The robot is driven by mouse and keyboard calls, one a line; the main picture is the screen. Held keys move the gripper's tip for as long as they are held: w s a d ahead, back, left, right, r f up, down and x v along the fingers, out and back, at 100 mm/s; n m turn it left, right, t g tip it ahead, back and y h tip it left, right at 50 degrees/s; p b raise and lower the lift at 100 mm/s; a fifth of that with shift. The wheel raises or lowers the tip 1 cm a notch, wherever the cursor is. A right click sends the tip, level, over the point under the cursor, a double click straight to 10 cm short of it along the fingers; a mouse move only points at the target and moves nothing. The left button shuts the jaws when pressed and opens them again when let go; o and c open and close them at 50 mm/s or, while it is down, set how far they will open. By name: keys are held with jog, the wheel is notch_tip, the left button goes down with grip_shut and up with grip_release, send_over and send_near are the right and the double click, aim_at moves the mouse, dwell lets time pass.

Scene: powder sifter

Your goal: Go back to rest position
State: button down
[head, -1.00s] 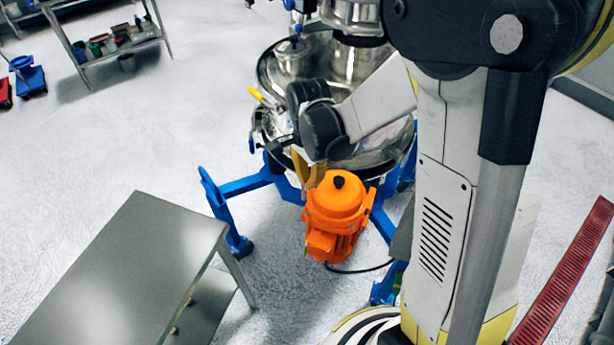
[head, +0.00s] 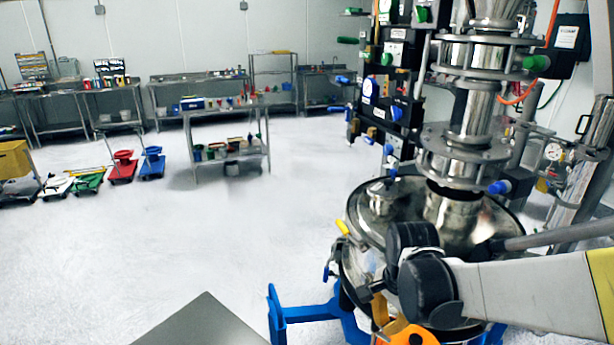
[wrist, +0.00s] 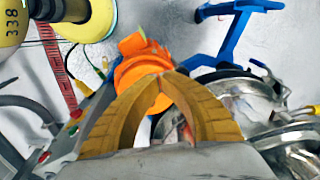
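My gripper (wrist: 162,80) shows in the wrist view with two tan, ridged fingers whose tips meet. I see nothing held between them. In the head view my arm reaches in from the right, and its black wrist is in front of the steel sifter (head: 365,245). The fingers there are mostly hidden or cut off near the bottom edge. The sifter's orange motor (head: 412,336) just shows at the bottom of the head view. In the wrist view the orange motor (wrist: 140,62) lies beyond the fingers.
The sifter stands on a blue frame (head: 305,314). A grey table corner (head: 205,325) is at the bottom left. Steel shelving (head: 222,121) with containers and several coloured wheeled bases (head: 122,168) stand farther back. Open white floor lies at the left and middle.

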jog(key=s+r+n+t+b, duration=0.4)
jog(key=s+n+t+b, duration=0.2)
jog(key=s+n, duration=0.5)
jog(key=shift+d+r+n, duration=0.15)
jog(key=shift+r+n, duration=0.25)
dwell(1.4)
jog(key=m+g+p, duration=0.2)
jog(key=g+p, duration=0.5)
jog(key=p, duration=0.6)
send_over(382, 338)
jog(key=s+a, duration=0.1)
jog(key=s, duration=0.2)
notch_tip(382, 338, down, 5)
jog(key=f+b, duration=0.2)
jog(key=f, duration=0.1)
jog(key=f+b, duration=0.3)
jog(key=shift+w+f, duration=0.2)
jog(key=shift+f, duration=0.2)
jog(key=shift+f, duration=0.15)
